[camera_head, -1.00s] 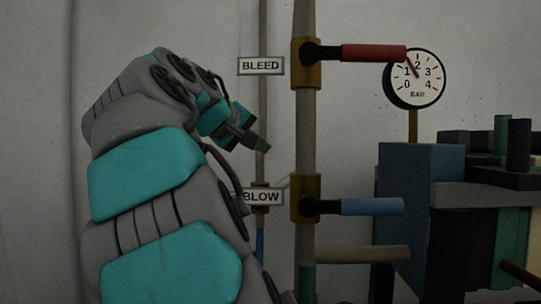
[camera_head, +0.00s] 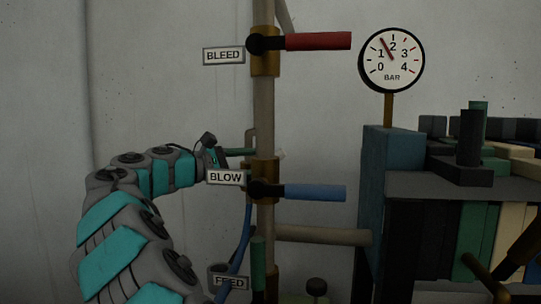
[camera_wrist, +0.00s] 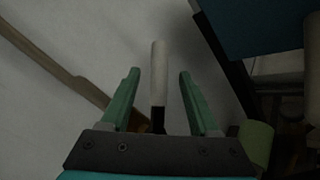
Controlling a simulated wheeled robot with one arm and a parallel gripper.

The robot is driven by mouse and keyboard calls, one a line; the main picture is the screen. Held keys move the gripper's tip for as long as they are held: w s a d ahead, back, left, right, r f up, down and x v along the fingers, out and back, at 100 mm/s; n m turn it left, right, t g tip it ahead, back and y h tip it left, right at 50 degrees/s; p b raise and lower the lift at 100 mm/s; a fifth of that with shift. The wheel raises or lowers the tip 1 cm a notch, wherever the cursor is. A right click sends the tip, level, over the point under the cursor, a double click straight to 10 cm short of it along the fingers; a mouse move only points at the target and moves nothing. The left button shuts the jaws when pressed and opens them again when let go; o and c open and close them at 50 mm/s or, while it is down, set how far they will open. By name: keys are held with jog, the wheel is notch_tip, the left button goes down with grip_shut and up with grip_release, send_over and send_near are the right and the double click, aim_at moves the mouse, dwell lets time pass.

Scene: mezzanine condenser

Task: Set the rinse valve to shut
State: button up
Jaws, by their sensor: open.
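No label reading RINSE is in view. In the wrist view a white lever handle (camera_wrist: 158,75) with a dark lower end stands between the fingers of my gripper (camera_wrist: 157,76). The fingers are open, with a gap on each side of the handle. I cannot tell how deep the handle lies between them. Its valve body is mostly hidden by my gripper. In the head view my gripper (camera_head: 236,152) is left of the main pipe, just above the BLOW label (camera_head: 226,177). The white handle cannot be made out there.
The main pipe (camera_head: 264,115) carries a red BLEED lever (camera_head: 318,41) and a blue BLOW lever (camera_head: 315,192), both pointing right. A FEED label (camera_head: 231,282) sits below, near an upright green handle (camera_head: 258,262). A gauge (camera_head: 391,60) and a blue block (camera_head: 400,160) stand right.

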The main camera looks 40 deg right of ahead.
jog(key=d, duration=0.7)
jog(key=shift+s+d, duration=0.4)
jog(key=shift+s, duration=0.05)
grip_shut()
dwell(1.1)
